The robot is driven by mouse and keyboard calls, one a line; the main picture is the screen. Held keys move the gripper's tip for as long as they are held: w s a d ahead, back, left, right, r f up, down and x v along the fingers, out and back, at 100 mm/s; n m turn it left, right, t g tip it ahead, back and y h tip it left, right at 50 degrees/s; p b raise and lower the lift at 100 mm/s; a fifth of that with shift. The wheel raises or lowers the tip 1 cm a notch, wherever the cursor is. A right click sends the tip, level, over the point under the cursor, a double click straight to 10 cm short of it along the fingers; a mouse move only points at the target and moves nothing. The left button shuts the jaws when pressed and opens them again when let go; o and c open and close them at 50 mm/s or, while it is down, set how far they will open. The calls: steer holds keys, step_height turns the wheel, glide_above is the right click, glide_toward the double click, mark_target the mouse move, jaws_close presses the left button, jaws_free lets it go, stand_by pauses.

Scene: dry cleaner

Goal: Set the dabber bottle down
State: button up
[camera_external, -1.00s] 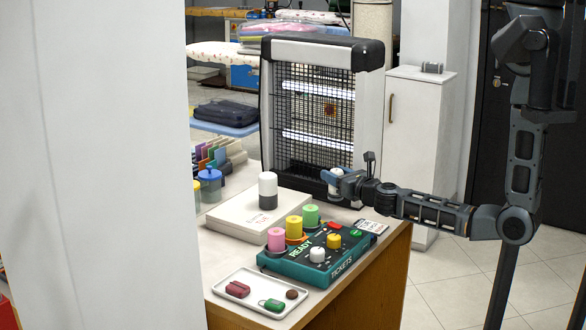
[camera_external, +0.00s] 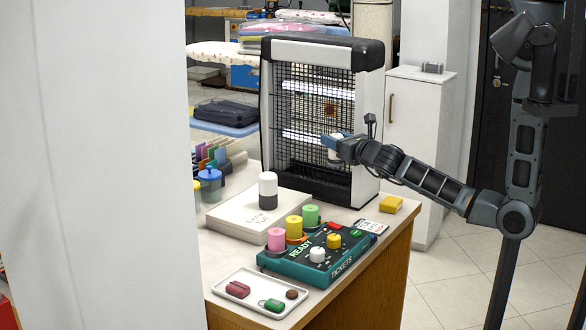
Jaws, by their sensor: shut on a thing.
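My gripper (camera_external: 336,147) is shut on a small white object, which I take to be the dabber bottle (camera_external: 335,157). It is held above the counter, in front of the heater's grille, and looks roughly upright. The gripper covers much of it, so its full shape cannot be told. The white counter (camera_external: 228,262) lies below and to the left.
A tall grilled heater (camera_external: 373,130) stands just behind my gripper. A white and dark bottle (camera_external: 268,192) stands on a flat white box (camera_external: 222,219). A teal ticket device (camera_external: 300,268), yellow block (camera_external: 391,204), tray (camera_external: 241,301) and blue-lidded jar (camera_external: 210,186) crowd the counter.

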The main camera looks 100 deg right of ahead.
steer(key=w+a+r+n+t+y+b, duration=0.15)
steer(key=w+b, duration=0.35)
steer(key=w, duration=0.6)
steer(key=w+a+m+h+b, duration=0.1)
steer(key=w+a+b, duration=0.2)
steer(key=w+b, duration=0.5)
steer(key=w+a+f+n+b, duration=0.1)
steer(key=w+a+f, duration=0.1)
steer(key=w+a, duration=0.65)
steer(key=shift+t+y, duration=0.45)
steer(key=shift+w+a+f+b, duration=1.05)
steer(key=shift+w+f, duration=0.45)
steer(key=shift+f, duration=1.15)
steer(key=shift+w+a+f+b, duration=0.8)
steer(key=shift+w+a+f, duration=0.6)
steer(key=shift+f, duration=1.3)
steer(key=shift+w+a+f+b, duration=1)
steer(key=shift+w+f, duration=0.6)
steer(key=shift+f, duration=1.05)
steer(key=shift+f, duration=0.1)
